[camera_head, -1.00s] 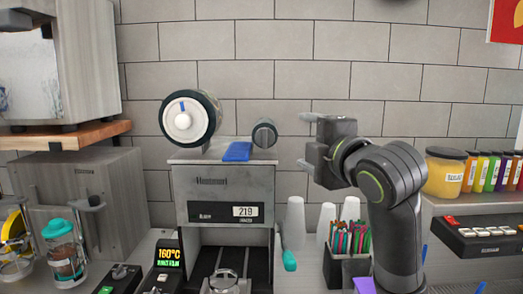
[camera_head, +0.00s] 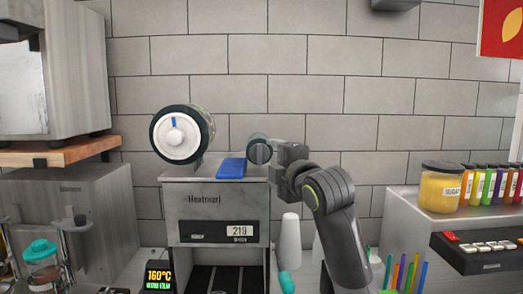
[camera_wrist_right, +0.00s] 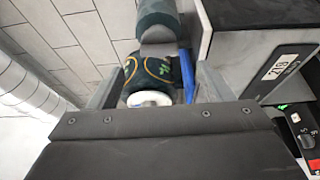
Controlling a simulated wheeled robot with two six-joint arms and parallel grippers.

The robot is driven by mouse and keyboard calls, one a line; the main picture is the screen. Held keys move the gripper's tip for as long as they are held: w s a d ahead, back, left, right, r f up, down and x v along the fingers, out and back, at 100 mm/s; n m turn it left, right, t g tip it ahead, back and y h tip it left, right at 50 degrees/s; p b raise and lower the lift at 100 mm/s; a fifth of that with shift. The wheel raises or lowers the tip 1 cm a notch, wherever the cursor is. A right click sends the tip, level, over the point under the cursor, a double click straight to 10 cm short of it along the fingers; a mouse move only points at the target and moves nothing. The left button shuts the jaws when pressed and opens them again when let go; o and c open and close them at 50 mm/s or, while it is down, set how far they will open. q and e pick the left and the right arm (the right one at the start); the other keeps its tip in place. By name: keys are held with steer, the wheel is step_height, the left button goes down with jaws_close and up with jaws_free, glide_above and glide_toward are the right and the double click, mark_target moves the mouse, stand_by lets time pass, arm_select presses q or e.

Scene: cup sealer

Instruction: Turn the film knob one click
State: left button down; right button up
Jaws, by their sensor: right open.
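A grey sealer (camera_head: 205,200) stands against the tiled wall. A large film roll (camera_head: 181,135) with a white hub and a blue mark sits on its top left. My right gripper (camera_head: 279,154) comes from the right at knob height, right beside the small knob; contact is unclear. In the right wrist view the open fingers (camera_wrist_right: 155,88) stand either side of a dark green, patterned round part (camera_wrist_right: 153,70) with a white end. My left gripper is out of view.
A blue piece (camera_head: 232,168) lies on the sealer's top between roll and knob. White cups (camera_head: 290,243) and a teal-handled item (camera_head: 286,282) stand below my right arm. A yellow jar (camera_head: 441,187) and bottles stand on the right shelf.

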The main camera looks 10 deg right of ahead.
mark_target(261, 157)
steer(key=w, duration=0.2)
steer(key=w+p, duration=0.1)
steer(key=w, duration=0.1)
steer(key=w+a+p, duration=0.1)
steer(key=w, duration=0.1)
steer(key=shift+r, duration=0.15)
steer(key=shift+w+a+p, duration=0.15)
steer(key=shift+w+p, duration=0.2)
steer(key=shift+w, duration=0.2)
steer(key=c, duration=1)
steer(key=shift+f, duration=0.25)
